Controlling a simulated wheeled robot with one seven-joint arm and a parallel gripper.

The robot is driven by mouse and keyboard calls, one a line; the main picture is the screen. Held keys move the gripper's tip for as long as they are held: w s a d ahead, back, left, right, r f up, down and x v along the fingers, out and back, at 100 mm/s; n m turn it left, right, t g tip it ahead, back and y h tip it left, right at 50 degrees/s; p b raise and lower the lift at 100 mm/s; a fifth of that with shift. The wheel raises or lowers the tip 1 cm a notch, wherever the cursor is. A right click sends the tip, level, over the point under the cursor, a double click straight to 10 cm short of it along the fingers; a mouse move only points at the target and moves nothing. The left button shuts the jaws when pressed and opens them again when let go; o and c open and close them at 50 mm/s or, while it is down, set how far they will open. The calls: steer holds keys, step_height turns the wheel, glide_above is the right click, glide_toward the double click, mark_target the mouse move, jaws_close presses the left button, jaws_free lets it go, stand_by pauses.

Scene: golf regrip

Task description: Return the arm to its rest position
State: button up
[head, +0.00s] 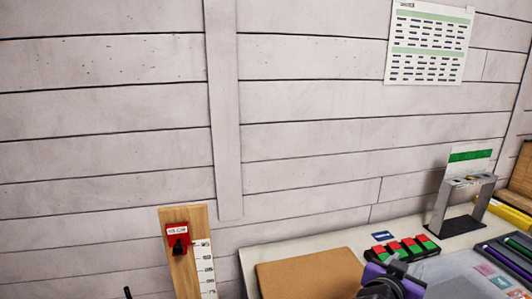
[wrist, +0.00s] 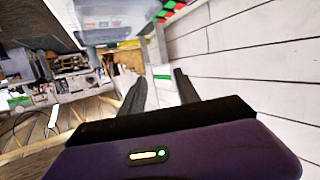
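My gripper (wrist: 161,85) shows in the wrist view as two dark fingers, spread apart with nothing held between them. Its purple body fills the bottom of that view. In the head view, part of my purple and black arm (head: 392,281) shows at the bottom edge, in front of the bench; the fingertips cannot be made out there. The wrist view is tilted, with the plank wall on the right and a metal stand far beyond the fingers.
The pale bench (head: 252,255) carries a brown mat (head: 305,274), red and green blocks (head: 405,249), a metal stand (head: 460,205) and a dark tray (head: 508,262). A wooden board with a scale (head: 182,250) stands at left. A chart (head: 428,42) hangs on the wall.

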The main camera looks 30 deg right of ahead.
steer(key=w+a+f+n+t+y+b, duration=0.1)
steer(key=a+f+n+t+y, duration=0.2)
steer(key=a+f+n+t, duration=0.25)
steer(key=w+a+f+n+t+y+b, duration=0.1)
steer(key=a+f+n+t+y+b, duration=0.1)
steer(key=a+n+t+y, duration=0.5)
steer(key=s+a+f+n+y+b, duration=0.1)
steer(key=s+a+f, duration=0.1)
steer(key=s+a, duration=0.35)
steer(key=s+a+f+n+y+b, duration=0.1)
steer(key=s+a+n, duration=0.15)
steer(key=a, duration=0.55)
steer(key=s+a+f+m+g+y+b, duration=0.1)
steer(key=s+a+f+b, duration=0.1)
steer(key=s, duration=0.7)
steer(key=s+a+f+g+y+b, duration=0.1)
steer(key=s+a+f+b, duration=0.1)
steer(key=s, duration=0.8)
step_height(320, 180, down, 3)
steer(key=shift+a+r+m+y+b, duration=0.15)
steer(key=shift+a+m+y+b, duration=0.2)
steer(key=shift+a, duration=0.2)
steer(key=shift+s, duration=0.15)
